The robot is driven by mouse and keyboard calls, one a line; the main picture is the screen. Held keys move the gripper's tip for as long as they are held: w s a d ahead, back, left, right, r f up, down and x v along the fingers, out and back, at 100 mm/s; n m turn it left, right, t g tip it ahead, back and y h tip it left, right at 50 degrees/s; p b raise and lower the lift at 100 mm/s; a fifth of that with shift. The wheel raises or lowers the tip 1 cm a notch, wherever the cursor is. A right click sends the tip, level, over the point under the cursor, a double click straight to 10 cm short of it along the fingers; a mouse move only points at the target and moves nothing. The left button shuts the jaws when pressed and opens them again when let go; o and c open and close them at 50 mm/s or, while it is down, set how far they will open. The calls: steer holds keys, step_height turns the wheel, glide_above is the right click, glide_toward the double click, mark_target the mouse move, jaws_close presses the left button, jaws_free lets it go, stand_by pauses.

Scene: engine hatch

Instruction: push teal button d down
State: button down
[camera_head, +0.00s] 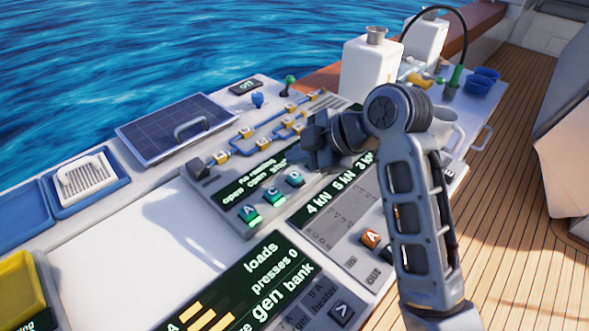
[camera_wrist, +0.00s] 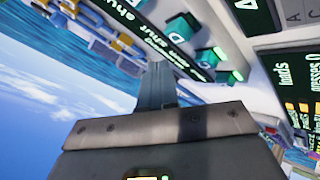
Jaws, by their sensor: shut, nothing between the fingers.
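Teal button d (camera_head: 295,179) is the farthest of three teal buttons in a row on the dark panel strip, beyond button C (camera_head: 272,196) and button A (camera_head: 250,214). My gripper (camera_head: 320,155) is shut and empty, above the console just up and right of button d, apart from it in the picture. In the wrist view the shut fingers (camera_wrist: 160,75) point toward the panel. A teal button beside a letter that looks like D (camera_wrist: 184,27) shows beyond the fingertips there. I cannot tell how far above the panel the fingertips are.
A blue-lined switch board with several yellow blocks (camera_head: 247,131) lies behind the buttons. White canisters (camera_head: 368,72) stand at the back. A bare white panel (camera_head: 130,240) lies to the left.

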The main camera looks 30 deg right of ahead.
steer(key=shift+r+p, duration=1.4)
steer(key=shift+r, duration=0.45)
steer(key=shift+r, duration=0.1)
step_height(320, 180, up, 6)
steer(key=r+p, duration=0.1)
steer(key=p, duration=0.2)
glide_above(298, 178)
steer(key=shift+f, duration=0.25)
